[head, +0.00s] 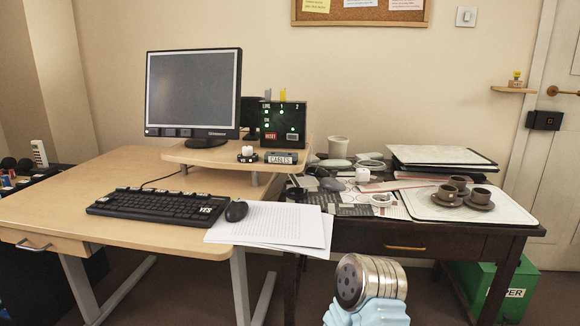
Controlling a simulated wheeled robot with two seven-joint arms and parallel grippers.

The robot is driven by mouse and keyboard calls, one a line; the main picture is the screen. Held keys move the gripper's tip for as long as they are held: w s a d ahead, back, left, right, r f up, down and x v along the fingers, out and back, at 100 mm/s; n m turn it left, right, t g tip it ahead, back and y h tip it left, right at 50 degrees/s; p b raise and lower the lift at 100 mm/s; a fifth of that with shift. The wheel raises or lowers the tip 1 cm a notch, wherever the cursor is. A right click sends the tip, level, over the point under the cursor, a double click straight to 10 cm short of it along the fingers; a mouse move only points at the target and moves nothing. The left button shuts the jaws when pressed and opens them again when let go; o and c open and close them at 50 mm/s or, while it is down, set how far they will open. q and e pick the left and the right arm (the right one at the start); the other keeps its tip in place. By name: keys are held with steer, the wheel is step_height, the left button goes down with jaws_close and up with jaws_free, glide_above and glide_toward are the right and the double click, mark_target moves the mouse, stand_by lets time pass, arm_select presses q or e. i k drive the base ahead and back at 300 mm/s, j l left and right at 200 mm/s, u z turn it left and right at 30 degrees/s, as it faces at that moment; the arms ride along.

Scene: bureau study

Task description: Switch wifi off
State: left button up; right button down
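A black box (283,121) with small green lights stands on the raised wooden shelf of the desk, to the right of the monitor. It has white marks, a red RESET label and what look like the numbers 1 and 2 on its front. It looks like the wifi unit, but the small lettering is hard to read. Whether it is on or off I cannot tell beyond the lit green spots. Neither of my grippers shows in the head view.
The monitor (193,90) stands left of the box, with the keyboard (158,205), mouse (236,211) and papers (268,223) in front. A small box labelled CABLES (281,158) sits before it. A dark side table at right holds a tray (425,208) with brown cups (480,196).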

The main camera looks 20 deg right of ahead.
mark_target(292, 137)
steer(key=l+u, duration=0.1)
steer(key=u, duration=0.35)
steer(key=l+u, duration=0.2)
steer(key=l, duration=0.15)
steer(key=k+l+u, duration=0.15)
steer(key=l, duration=0.2)
steer(key=k+l+u, duration=0.2)
steer(key=l, duration=0.15)
steer(key=l+u, duration=0.2)
steer(key=l, duration=0.15)
